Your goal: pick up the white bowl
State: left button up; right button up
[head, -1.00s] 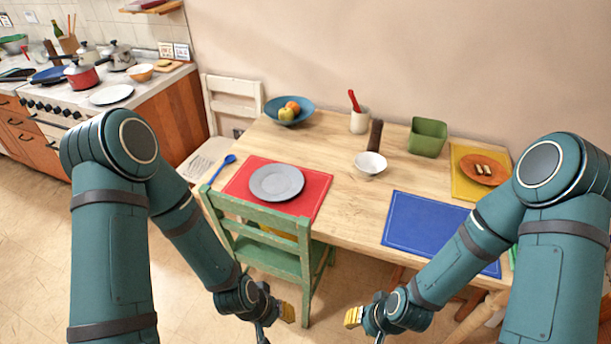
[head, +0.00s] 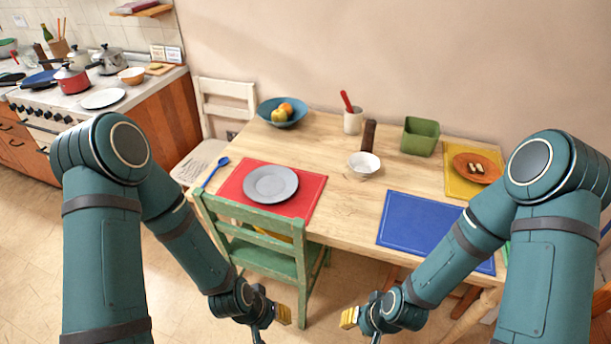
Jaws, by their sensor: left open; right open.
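The white bowl (head: 363,165) stands upright on the wooden table (head: 340,205), right of the middle, just in front of a dark brown upright object (head: 368,136). It looks empty. My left gripper (head: 272,318) is open and empty, low in front of the table near the green chair. My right gripper (head: 360,322) is open and empty, low in front of the table's near edge. Both grippers are well short of the bowl and below it in the picture.
A grey plate (head: 270,184) lies on a red mat (head: 312,190). A blue mat (head: 415,222) lies right of the bowl. A green container (head: 419,137), a cup (head: 352,121) and a blue fruit bowl (head: 268,117) stand behind. A green chair (head: 262,252) stands at the near edge.

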aim_at(364, 164)
jog(key=i+l+z, duration=0.35)
jog(key=z, duration=0.15)
jog(key=i+l+z, duration=0.15)
jog(key=i+z, duration=0.3)
jog(key=i, duration=0.1)
